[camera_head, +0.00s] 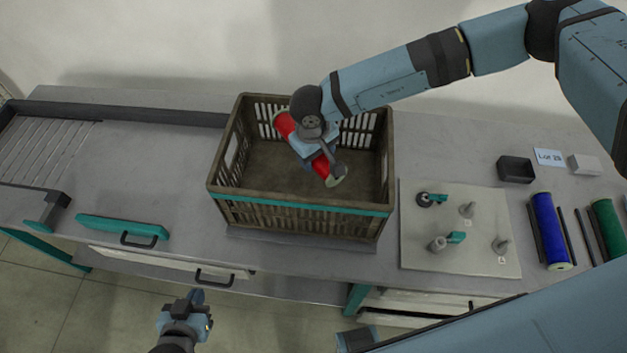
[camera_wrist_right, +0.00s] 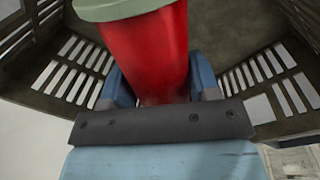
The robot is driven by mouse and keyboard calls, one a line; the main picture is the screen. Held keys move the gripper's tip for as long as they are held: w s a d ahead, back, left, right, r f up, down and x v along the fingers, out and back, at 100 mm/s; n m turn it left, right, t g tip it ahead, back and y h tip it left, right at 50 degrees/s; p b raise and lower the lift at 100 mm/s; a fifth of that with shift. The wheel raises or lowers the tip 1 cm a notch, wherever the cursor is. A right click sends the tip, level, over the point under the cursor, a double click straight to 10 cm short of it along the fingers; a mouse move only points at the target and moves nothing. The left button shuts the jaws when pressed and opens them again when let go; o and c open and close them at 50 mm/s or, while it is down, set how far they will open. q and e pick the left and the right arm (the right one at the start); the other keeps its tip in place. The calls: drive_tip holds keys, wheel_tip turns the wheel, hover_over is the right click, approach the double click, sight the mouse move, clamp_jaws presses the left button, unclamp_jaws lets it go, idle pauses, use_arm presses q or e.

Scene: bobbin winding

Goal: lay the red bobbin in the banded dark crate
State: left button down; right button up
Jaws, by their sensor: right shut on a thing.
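The red bobbin (camera_head: 284,124) has pale green end flanges. My right gripper (camera_head: 316,150) is shut around its middle and holds it slantwise over the inside of the dark crate. The red bobbin (camera_wrist_right: 160,50) also fills the middle of the right wrist view, between the blue fingers. The dark slatted crate (camera_head: 300,213) has a teal band along its front and stands on the bench. I cannot tell whether the bobbin touches the crate floor. My left gripper (camera_head: 186,300) is low at the front, away from the crate, and appears empty; its opening is unclear.
A pale board (camera_head: 460,255) with several pegs stands right of the crate. Beyond it are a blue bobbin (camera_head: 549,230), a green bobbin (camera_head: 607,226) and a small black box (camera_head: 515,169). A teal handled piece (camera_head: 122,228) lies left. The bench between is clear.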

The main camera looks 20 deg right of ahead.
drive_tip(key=p, duration=0.1)
hover_over(317, 192)
drive_tip(key=f, duration=0.9)
drive_tip(key=shift+s+a+f, duration=0.1)
drive_tip(key=shift+a+f, duration=0.15)
wheel_tip(317, 192, down, 4)
drive_tip(key=shift+r+p, duration=0.1)
drive_tip(key=shift+p, duration=0.35)
drive_tip(key=shift+f, duration=0.35)
drive_tip(key=shift+f, duration=0.1)
drive_tip(key=o, duration=1.1)
